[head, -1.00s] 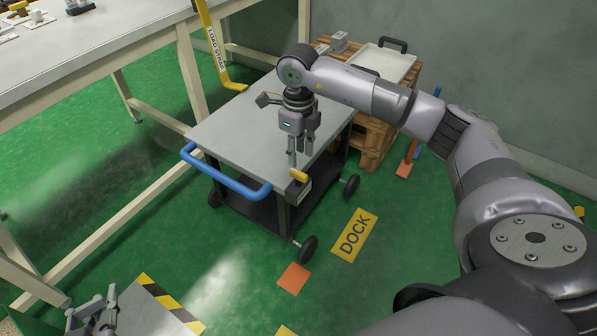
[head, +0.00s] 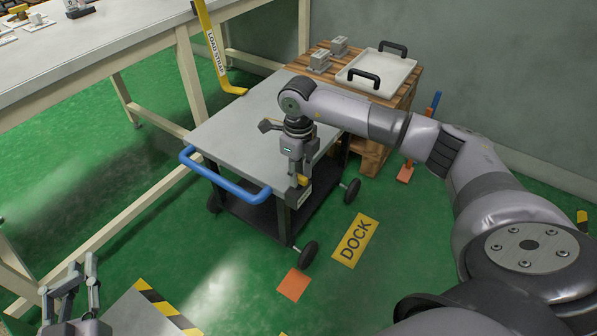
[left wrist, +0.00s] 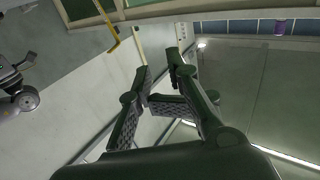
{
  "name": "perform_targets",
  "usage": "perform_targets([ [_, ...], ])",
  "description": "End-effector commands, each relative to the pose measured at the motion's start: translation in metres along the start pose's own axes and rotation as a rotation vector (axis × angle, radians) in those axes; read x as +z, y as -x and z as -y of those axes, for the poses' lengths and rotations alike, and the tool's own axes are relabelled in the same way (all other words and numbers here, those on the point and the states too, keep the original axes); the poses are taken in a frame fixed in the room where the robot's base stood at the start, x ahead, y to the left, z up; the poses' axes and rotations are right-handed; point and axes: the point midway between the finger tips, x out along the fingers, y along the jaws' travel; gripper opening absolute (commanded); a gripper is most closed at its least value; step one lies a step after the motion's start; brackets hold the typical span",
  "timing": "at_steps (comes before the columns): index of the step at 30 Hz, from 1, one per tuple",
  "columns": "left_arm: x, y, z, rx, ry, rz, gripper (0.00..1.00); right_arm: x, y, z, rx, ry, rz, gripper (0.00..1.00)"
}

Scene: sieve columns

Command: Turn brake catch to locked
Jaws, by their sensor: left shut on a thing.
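My left gripper (head: 80,272) is at the bottom left, away from the cart, fingers pointing up. It also shows in the left wrist view (left wrist: 160,82). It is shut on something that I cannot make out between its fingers.
The cart has a blue handle (head: 225,178) and black wheels. A yellow DOCK sign (head: 355,239) and an orange square (head: 293,285) lie on the green floor. Behind stands a wooden crate stand with a white tray (head: 376,74). A workbench (head: 90,60) fills the upper left.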

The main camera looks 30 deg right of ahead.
Motion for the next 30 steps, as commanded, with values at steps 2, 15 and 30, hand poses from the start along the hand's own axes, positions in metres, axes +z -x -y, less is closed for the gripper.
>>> perform_targets([
  [2,0.0,0.0,0.0,0.0,0.0,0.0,0.0,0.0,0.0,0.0,0.0,0.0,0.0,0.2],
  [15,0.0,0.0,0.0,0.0,0.0,0.0,0.0,0.0,0.0,0.0,0.0,0.0,0.0,0.0],
  [30,0.034,0.009,0.006,-0.013,-0.003,0.199,0.0,0.0,0.003,0.0,0.0,-0.093,0.0,0.0],
])
